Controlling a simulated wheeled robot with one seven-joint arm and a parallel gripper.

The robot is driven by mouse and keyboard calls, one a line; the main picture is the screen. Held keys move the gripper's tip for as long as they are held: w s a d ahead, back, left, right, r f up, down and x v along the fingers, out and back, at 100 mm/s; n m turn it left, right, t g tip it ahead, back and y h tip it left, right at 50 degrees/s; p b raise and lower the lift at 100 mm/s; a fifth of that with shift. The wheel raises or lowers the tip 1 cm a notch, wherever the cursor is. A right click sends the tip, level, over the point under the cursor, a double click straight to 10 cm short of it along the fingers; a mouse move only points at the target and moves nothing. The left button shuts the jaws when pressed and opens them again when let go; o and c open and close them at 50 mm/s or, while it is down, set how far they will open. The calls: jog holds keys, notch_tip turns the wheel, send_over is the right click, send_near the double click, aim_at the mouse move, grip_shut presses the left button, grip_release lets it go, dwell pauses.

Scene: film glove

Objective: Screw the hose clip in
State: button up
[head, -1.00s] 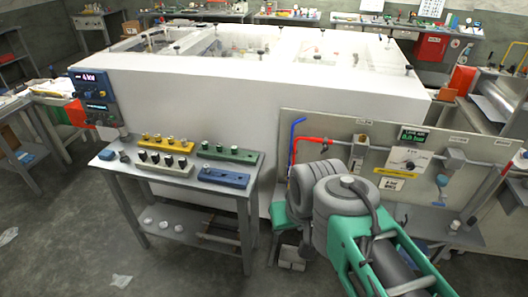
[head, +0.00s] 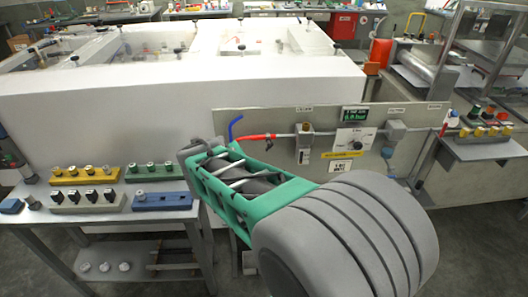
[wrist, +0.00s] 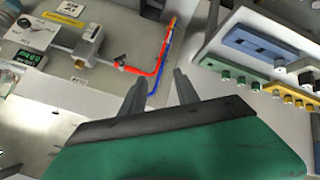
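My gripper (wrist: 159,76) shows in the wrist view with its two grey fingers apart and nothing between them. A red hose (wrist: 160,55) and a blue hose (wrist: 157,76) run beyond the fingertips. The red hose joins a grey pipe on the panel; it also shows in the head view (head: 255,137). A small dark fitting (wrist: 120,61) sits where the red hose meets the pipe; I cannot tell for certain whether it is the hose clip. In the head view my green and grey arm hides the fingers and the lower hose ends.
The panel (head: 230,118) carries a dial (head: 353,139) and a green display (head: 355,114). A side table at left holds yellow (head: 85,176), green and blue (head: 160,202) blocks. A large white enclosure (head: 120,105) stands behind. Another bench (head: 480,150) is at right.

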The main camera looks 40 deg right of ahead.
jog(key=w+d+f+n+h+b, duration=0.2)
jog(key=d+f+h, duration=0.2)
jog(key=d, duration=0.5)
jog(key=w+d+f+n+h+b, duration=0.1)
jog(key=w+d+f+h+b, duration=0.2)
jog(key=d, duration=0.6)
jog(key=n+t+h+b, duration=0.25)
jog(key=n+t, duration=0.55)
jog(key=n, duration=0.7)
send_near(269, 148)
jog(key=x, duration=0.4)
jog(key=p+x, duration=0.3)
jog(key=x, duration=0.3)
jog(key=shift+d+r, duration=0.15)
jog(key=shift+d, duration=0.05)
jog(key=shift+w+d, duration=0.1)
jog(key=shift+w, duration=0.1)
jog(key=shift+c, duration=0.5)
grip_shut()
